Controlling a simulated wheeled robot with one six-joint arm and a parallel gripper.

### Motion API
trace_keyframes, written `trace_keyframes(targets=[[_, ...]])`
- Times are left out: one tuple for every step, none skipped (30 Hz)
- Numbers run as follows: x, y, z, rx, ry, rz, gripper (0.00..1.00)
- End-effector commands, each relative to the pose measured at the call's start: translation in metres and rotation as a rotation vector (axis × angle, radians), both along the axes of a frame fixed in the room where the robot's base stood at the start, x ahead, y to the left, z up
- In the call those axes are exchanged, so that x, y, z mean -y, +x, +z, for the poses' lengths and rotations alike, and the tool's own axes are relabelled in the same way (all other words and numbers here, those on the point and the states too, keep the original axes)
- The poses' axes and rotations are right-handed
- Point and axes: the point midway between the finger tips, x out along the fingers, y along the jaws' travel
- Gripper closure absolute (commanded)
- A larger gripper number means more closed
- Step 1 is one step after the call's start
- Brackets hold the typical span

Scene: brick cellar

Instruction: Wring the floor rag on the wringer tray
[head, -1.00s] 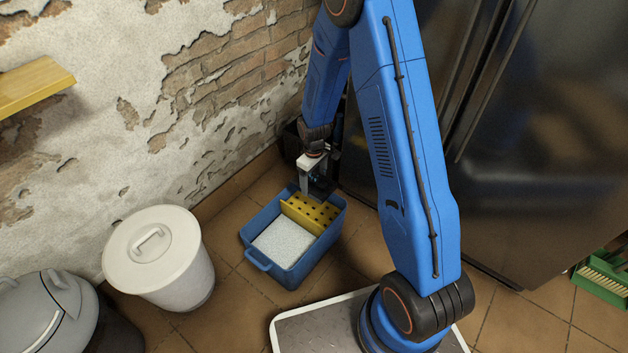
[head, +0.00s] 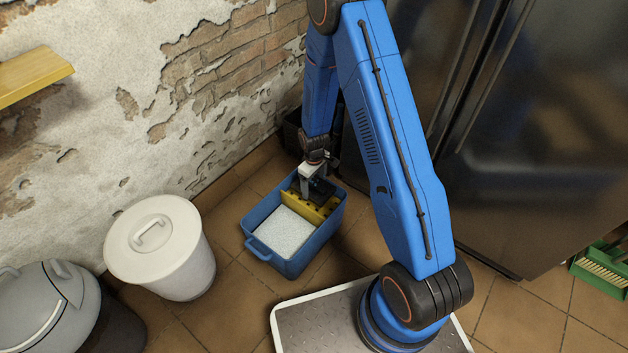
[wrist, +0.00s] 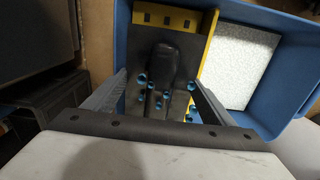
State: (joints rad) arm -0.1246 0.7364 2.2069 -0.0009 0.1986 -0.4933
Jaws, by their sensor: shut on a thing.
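The dark grey floor rag (head: 322,191) is under my gripper (head: 313,182) at the yellow wringer tray (head: 309,208). In the wrist view the rag (wrist: 140,45) is a flat dark square with a raised black bunch in its middle. My gripper (wrist: 158,88) is shut on it, a finger at each side. Several blue spots like drops show around the bunch. The tray (wrist: 213,42) fills the far half of a blue bucket (head: 292,266); most of its holes are covered. Whether the rag touches the tray is hard to tell.
Speckled white water or foam (head: 283,233) fills the bucket's near half. A white lidded bin (head: 165,255) and a grey bin (head: 45,305) stand to the left. Floor between is clear.

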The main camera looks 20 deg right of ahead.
Motion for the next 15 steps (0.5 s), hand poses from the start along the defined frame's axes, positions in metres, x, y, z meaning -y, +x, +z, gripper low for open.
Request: trace_keyframes(targets=[[0.0,0.0,-0.005,-0.001,0.0,0.0,0.4],[0.0,0.0,-0.009,-0.001,-0.001,0.0,0.4],[0.0,0.0,-0.013,-0.001,-0.001,0.0,0.4],[0.0,0.0,-0.015,-0.001,-0.001,0.0,0.4],[0.0,0.0,-0.018,-0.001,0.0,0.0,0.4],[0.0,0.0,-0.022,-0.001,0.0,0.0,0.4],[0.0,-0.001,-0.025,-0.002,0.0,0.0,0.4],[0.0,-0.001,-0.028,-0.001,0.0,0.0,0.4],[0.0,0.0,-0.031,-0.001,-0.001,0.0,0.4],[0.0,0.0,-0.033,-0.001,-0.001,0.0,0.4],[0.0,0.0,-0.036,-0.001,-0.001,0.0,0.4],[0.0,0.0,-0.038,-0.001,-0.001,0.0,0.4],[0.0,0.0,-0.041,-0.001,0.0,0.0,0.4],[0.0,-0.001,-0.042,-0.001,0.0,0.0,0.4],[0.0,-0.001,-0.045,-0.001,0.0,0.0,0.4]])
